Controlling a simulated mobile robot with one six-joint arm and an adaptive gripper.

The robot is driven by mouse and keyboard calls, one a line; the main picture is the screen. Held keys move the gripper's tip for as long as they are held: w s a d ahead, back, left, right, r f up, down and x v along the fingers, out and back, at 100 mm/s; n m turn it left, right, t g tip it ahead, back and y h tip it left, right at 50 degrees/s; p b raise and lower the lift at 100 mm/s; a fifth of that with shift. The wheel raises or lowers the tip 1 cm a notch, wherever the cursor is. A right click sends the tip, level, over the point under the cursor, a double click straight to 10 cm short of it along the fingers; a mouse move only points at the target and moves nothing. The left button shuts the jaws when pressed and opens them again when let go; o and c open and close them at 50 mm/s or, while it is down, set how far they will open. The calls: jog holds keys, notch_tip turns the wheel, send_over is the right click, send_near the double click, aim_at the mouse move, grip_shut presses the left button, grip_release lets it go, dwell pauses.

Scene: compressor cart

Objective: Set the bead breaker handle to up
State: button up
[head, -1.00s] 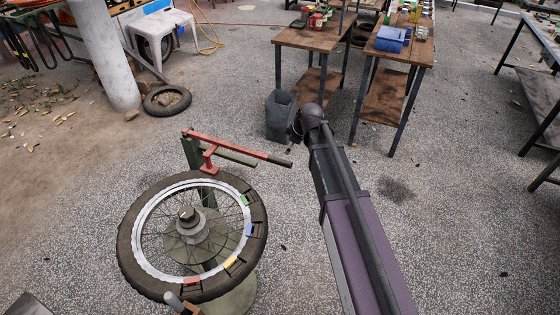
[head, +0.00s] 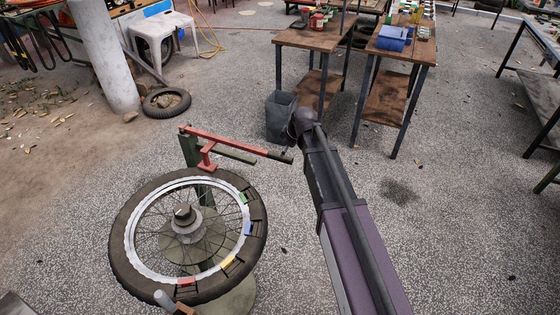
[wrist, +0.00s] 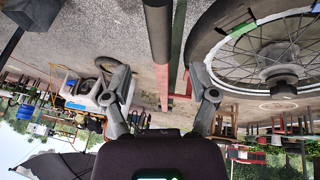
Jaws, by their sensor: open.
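The bead breaker handle (head: 228,142) is a red bar with a dark grip, on a green post beside the spoked wheel (head: 128,256) in the head view. It runs roughly level, dropping slightly towards its grip end at the right. In the wrist view, the dark grip (wrist: 159,32) comes in from the top centre, with the red bar beyond it. My gripper (wrist: 158,78) is open, with one finger on each side of the handle's line. I cannot tell whether it touches the handle. In the head view, my wrist is close by the grip end and the fingers are hidden.
A green bar (head: 232,155) lies just below the handle. A grey bin (head: 280,118) and two wooden-topped tables (head: 314,40) stand behind my arm. A loose tyre (head: 166,101) lies by a white pillar.

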jog(key=shift+b+x, duration=2.85)
jog(key=shift+x, duration=0.55)
grip_shut()
jog(key=shift+a, duration=0.15)
jog(key=shift+r, duration=0.1)
